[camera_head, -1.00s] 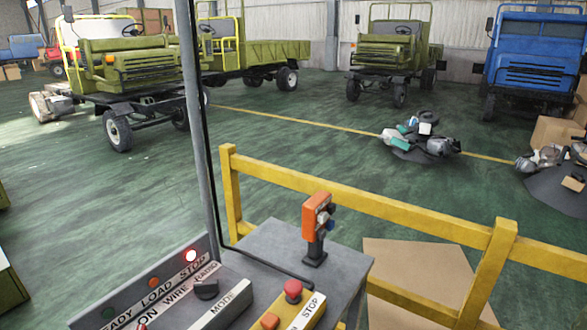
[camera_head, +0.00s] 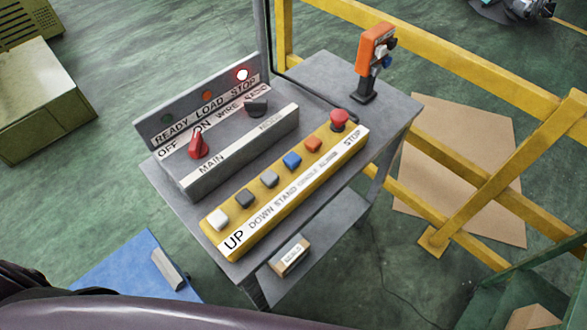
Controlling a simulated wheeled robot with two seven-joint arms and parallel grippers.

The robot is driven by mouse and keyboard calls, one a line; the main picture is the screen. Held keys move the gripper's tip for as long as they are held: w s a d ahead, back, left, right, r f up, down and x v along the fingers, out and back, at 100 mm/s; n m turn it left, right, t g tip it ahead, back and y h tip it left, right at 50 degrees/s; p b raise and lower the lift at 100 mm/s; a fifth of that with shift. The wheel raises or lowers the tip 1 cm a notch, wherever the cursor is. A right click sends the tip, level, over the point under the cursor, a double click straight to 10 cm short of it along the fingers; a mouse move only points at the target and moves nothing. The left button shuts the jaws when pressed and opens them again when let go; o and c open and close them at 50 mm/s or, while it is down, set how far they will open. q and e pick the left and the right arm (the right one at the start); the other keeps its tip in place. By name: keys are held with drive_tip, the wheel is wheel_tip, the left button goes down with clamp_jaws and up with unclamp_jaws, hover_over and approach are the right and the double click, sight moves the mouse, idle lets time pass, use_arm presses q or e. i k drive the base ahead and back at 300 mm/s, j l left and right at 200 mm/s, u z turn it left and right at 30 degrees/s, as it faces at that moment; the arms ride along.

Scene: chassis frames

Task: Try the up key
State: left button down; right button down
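A yellow key box (camera_head: 285,187) lies along the front of a grey control desk (camera_head: 330,75). The UP key is a white button (camera_head: 218,219) at its near left end, above the UP label. Beside it run a dark DOWN key (camera_head: 244,198), a grey key (camera_head: 269,179), a blue key (camera_head: 292,160), an orange-red key (camera_head: 313,145) and a red STOP mushroom button (camera_head: 339,120). Behind stands a grey panel with a red MAIN knob (camera_head: 198,146) and a black MODE knob (camera_head: 257,106). Neither gripper is in view.
An orange handset (camera_head: 375,50) stands on the desk's back right. Yellow railing (camera_head: 450,65) runs behind and to the right. A small labelled box (camera_head: 289,257) is on the lower shelf. A blue board (camera_head: 130,272) lies at lower left. Green floor is open on the left.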

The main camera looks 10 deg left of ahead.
sight(218, 219)
drive_tip(key=k+j+u, duration=0.1)
drive_tip(key=u, duration=0.75)
